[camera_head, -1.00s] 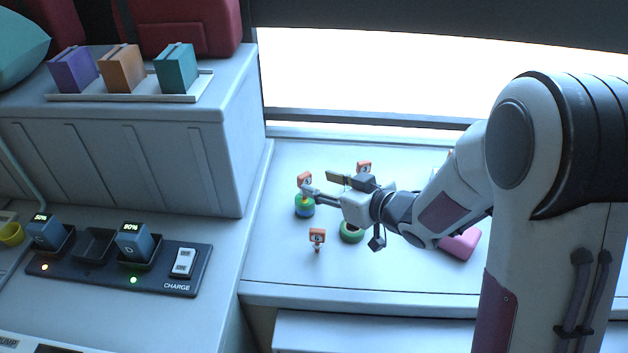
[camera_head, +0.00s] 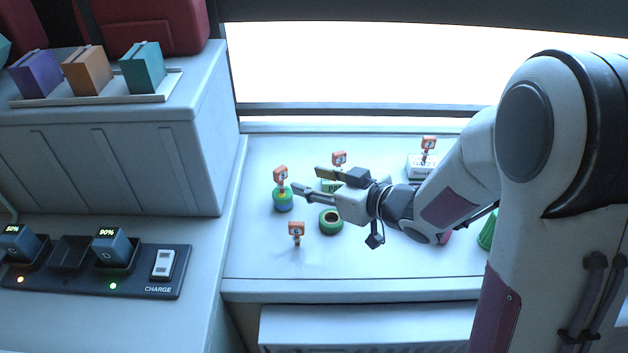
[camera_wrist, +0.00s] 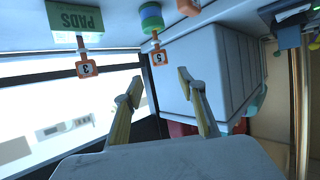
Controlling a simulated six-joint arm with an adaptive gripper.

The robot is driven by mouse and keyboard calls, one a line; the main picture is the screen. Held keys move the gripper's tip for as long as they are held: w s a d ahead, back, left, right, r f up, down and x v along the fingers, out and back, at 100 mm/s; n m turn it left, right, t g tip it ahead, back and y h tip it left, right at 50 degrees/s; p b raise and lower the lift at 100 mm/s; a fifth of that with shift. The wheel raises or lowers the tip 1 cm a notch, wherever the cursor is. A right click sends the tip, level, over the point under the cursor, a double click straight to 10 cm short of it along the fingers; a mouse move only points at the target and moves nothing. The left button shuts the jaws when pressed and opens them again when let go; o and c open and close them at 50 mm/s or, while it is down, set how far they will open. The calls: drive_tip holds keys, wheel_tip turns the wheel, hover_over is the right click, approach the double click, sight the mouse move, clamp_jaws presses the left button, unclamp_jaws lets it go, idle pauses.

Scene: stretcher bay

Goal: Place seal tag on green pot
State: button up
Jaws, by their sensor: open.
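The green pot (camera_head: 330,222) is a short round ring with a dark hollow, standing on the counter just below and left of my gripper's body. A green-and-blue pot (camera_head: 283,202) stands farther left; it also shows in the wrist view (camera_wrist: 151,18). An orange tag numbered 5 (camera_wrist: 159,57) shows at that pot; in the head view this tag (camera_head: 281,174) stands just left of my fingertips. Another orange tag (camera_head: 296,230) stands on the counter in front. My gripper (camera_head: 306,180) is open and empty above the counter; its fingers (camera_wrist: 156,90) are wide apart in the wrist view.
A green PADS box (camera_wrist: 75,20) has an orange tag numbered 3 (camera_wrist: 86,69). A white box (camera_head: 422,168) with another orange tag stands at the back right. A green cup (camera_head: 488,231) is partly hidden by my arm. The cabinet (camera_head: 110,165) bounds the counter at left.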

idle(0.3)
drive_tip(key=s+d+r+m+t+h, duration=0.1)
drive_tip(key=s+d+r+m+h, duration=0.3)
drive_tip(key=d, duration=0.5)
drive_tip(key=s+d+r+m+h, duration=0.2)
drive_tip(key=d+r+h, duration=0.35)
drive_tip(key=d, duration=0.25)
drive_tip(key=s+m+g, duration=0.3)
drive_tip(key=s+g, duration=0.2)
drive_tip(key=s, duration=1.8)
drive_tip(key=shift+f, duration=0.35)
